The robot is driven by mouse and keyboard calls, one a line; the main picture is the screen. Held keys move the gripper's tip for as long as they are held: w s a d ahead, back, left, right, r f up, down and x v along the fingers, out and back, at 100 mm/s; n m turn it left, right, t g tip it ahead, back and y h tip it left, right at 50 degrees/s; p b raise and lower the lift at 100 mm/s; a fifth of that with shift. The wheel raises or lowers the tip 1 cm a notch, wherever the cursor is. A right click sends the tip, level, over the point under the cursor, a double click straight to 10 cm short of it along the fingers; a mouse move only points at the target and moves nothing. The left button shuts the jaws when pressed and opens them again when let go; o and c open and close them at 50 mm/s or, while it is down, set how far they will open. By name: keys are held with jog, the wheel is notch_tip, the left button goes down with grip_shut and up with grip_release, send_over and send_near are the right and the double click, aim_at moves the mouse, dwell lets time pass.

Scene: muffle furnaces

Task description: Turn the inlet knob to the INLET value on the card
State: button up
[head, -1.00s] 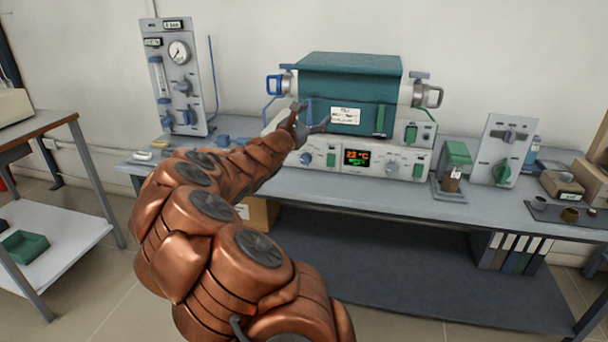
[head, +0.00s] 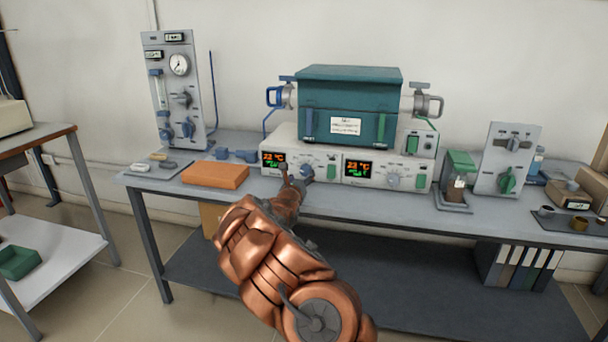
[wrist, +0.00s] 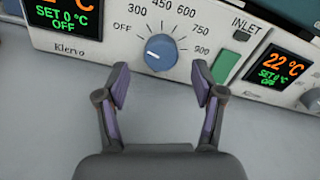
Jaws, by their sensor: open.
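The blue inlet knob (wrist: 160,52) is on the front of the left controller, in a temperature scale running from OFF to 900. The word INLET is printed to its right, and the left display (wrist: 68,16) reads SET 0 °C, OFF. My gripper (wrist: 160,84) is open and empty, its fingers apart just in front of and below the knob, not around it. In the head view my gripper (head: 295,174) is low at the left controller (head: 318,156). The white card (head: 346,126) is on the teal furnace front; its writing is too small to read.
A green switch (wrist: 224,66) is right of the knob. A second display (wrist: 273,68) and a grey knob (head: 393,180) are farther right. An orange block (head: 215,175) lies on the bench at left. A gas panel (head: 178,90) stands behind it. The bench front is clear.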

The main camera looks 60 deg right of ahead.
aim_at(305, 171)
jog(key=shift+x, duration=1.85)
jog(key=c, duration=1.1)
jog(key=shift+c, duration=0.2)
jog(key=shift+b, duration=0.35)
jog(key=m+b, duration=0.3)
jog(key=b, duration=0.2)
jog(key=shift+f+m, duration=0.25)
jog(key=shift+m, duration=0.15)
jog(key=m+b, duration=0.1)
jog(key=b, duration=0.2)
jog(key=shift+r+m, duration=0.25)
jog(key=shift+m, duration=0.15)
